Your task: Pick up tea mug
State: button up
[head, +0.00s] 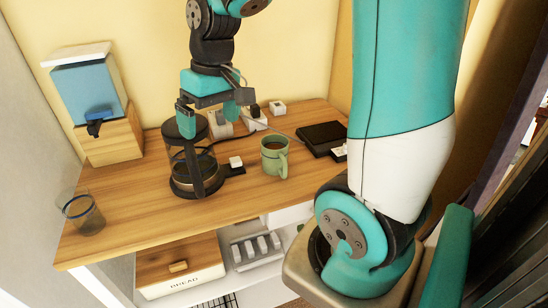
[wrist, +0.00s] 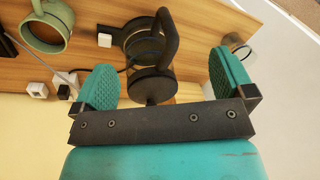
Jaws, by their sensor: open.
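The tea mug (head: 273,158) is green with brown liquid in it and stands upright on the wooden counter, its handle towards the lower right. In the wrist view the mug (wrist: 46,28) is at the upper left, outside the jaws. My gripper (head: 214,113) is open and points down above the coffee pot (head: 195,168), to the left of the mug and apart from it. In the wrist view the spread teal fingers of my gripper (wrist: 165,84) have the dark lid and handle of the pot (wrist: 142,50) between and beyond them.
A glass (head: 83,213) stands at the counter's left end, near a blue and wood dispenser (head: 90,95). A black device (head: 322,138) lies right of the mug. White sockets and a cable (head: 258,121) are at the back wall. A bread box (head: 180,268) is below the counter.

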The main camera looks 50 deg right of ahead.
jog(key=w+d+f+m+h, duration=0.15)
jog(key=d+m, duration=0.25)
jog(key=d, duration=1)
jog(key=m+g, duration=0.1)
jog(key=m, duration=0.1)
send_over(276, 152)
jog(key=w+d, duration=0.2)
notch_tip(276, 152, down, 2)
notch_tip(276, 152, down, 12)
jog(key=shift+s+d+r+p, duration=0.1)
jog(key=shift+d+p, duration=0.05)
jog(key=shift+p, duration=0.85)
jog(key=shift+d+f+p, duration=0.1)
jog(key=shift+f+p, duration=0.8)
jog(key=shift+f, duration=1.95)
jog(key=c, duration=1.1)
jog(key=shift+r, duration=0.1)
jog(key=shift+c, duration=0.2)
